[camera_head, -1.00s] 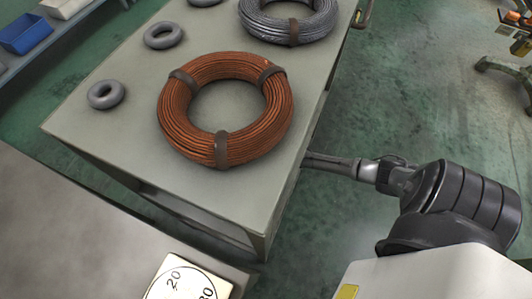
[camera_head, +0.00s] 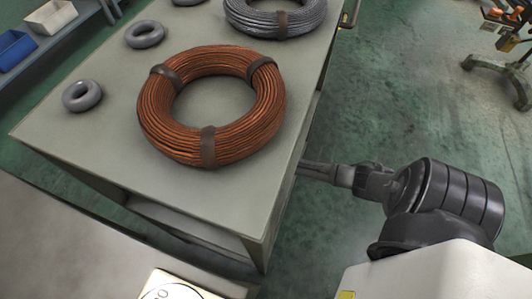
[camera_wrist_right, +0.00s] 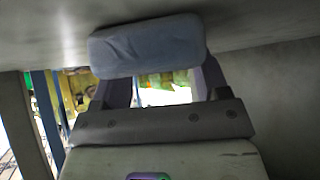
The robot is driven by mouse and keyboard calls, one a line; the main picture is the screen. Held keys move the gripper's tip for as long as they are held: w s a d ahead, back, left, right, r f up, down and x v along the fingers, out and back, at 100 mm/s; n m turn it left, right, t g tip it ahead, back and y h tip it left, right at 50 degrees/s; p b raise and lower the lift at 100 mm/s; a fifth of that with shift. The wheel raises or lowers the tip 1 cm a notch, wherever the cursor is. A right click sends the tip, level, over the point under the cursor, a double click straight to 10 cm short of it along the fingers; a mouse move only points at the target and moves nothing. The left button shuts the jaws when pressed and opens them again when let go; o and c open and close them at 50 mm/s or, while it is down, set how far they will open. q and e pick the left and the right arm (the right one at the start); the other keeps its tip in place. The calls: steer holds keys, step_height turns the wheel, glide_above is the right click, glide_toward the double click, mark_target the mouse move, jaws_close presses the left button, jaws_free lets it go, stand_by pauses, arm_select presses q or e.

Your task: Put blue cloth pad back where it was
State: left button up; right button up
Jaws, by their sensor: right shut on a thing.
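In the right wrist view the blue cloth pad (camera_wrist_right: 148,45), a rounded grey-blue block, lies across the fingertips of my right gripper (camera_wrist_right: 152,68), which is shut on it. The pad is close beneath a pale grey surface that fills the top of that view; I cannot tell whether they touch. In the head view my right arm reaches in from the right to the side of the grey table, and its gripper and the pad are hidden under or behind the table's edge. My left gripper is not in view.
The grey table (camera_head: 110,130) carries a copper wire coil (camera_head: 155,115), a silver wire coil (camera_head: 285,22) and small grey rings (camera_head: 82,96). Blue (camera_head: 14,48) and white bins stand on a shelf at upper left. Green floor is open on the right, with a wheeled stand (camera_head: 500,75) beyond.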

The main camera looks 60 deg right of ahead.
steer(key=o, duration=0.9)
steer(key=shift+a+r, duration=0.1)
steer(key=shift+s+a+r+p, duration=0.1)
steer(key=shift+s+r+p, duration=0.15)
steer(key=shift+p, duration=0.1)
steer(key=shift+p+v, duration=3.35)
steer(key=shift+v, duration=2.25)
steer(key=shift+f, duration=0.1)
